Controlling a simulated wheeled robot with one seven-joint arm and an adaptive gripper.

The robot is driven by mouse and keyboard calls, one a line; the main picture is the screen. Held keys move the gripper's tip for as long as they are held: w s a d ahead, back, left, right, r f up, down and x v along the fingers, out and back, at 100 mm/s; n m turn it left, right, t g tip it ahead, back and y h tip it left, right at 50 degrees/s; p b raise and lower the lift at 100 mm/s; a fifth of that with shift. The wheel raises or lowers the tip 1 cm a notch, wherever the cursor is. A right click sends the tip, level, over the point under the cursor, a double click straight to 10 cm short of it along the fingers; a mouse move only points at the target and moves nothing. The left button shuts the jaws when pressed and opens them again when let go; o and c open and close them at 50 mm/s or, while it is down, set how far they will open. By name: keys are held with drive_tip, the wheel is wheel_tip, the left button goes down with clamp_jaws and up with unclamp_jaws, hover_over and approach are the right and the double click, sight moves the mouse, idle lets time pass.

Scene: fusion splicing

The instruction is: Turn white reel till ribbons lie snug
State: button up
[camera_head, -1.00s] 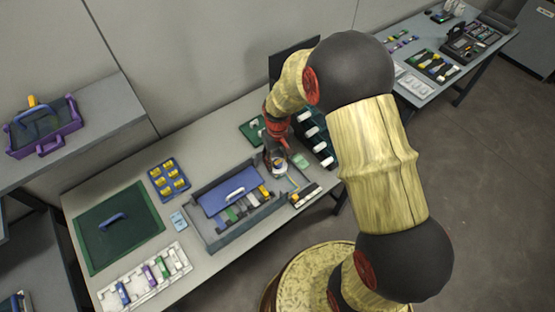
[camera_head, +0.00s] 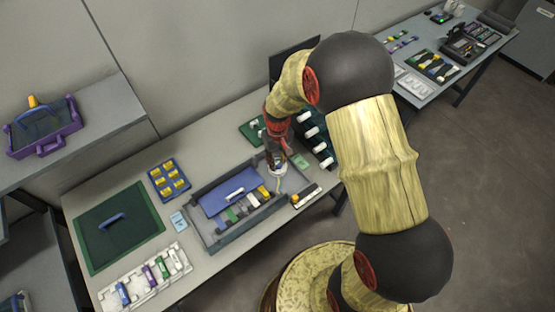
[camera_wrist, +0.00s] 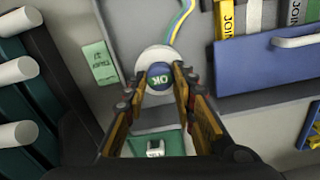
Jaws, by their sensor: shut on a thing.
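In the head view the reel (camera_head: 279,170) is partly hidden under my gripper (camera_head: 277,158).
A grey tray with a blue lid (camera_head: 228,196) stands left of the reel. A small green labelled card (camera_wrist: 100,62) lies beside the reel. A rack with white-ended rolls (camera_head: 316,132) is close on the right. A green pad (camera_wrist: 152,143) lies behind the gripper.

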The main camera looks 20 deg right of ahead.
sight(278, 162)
drive_tip(key=m+p, duration=0.1)
drive_tip(key=m, duration=0.2)
drive_tip(key=shift+m, duration=0.3)
drive_tip(key=o, duration=1.2)
drive_tip(key=shift+c, duration=0.2)
drive_tip(key=shift+r, duration=0.1)
wheel_tip(278, 162, up, 12)
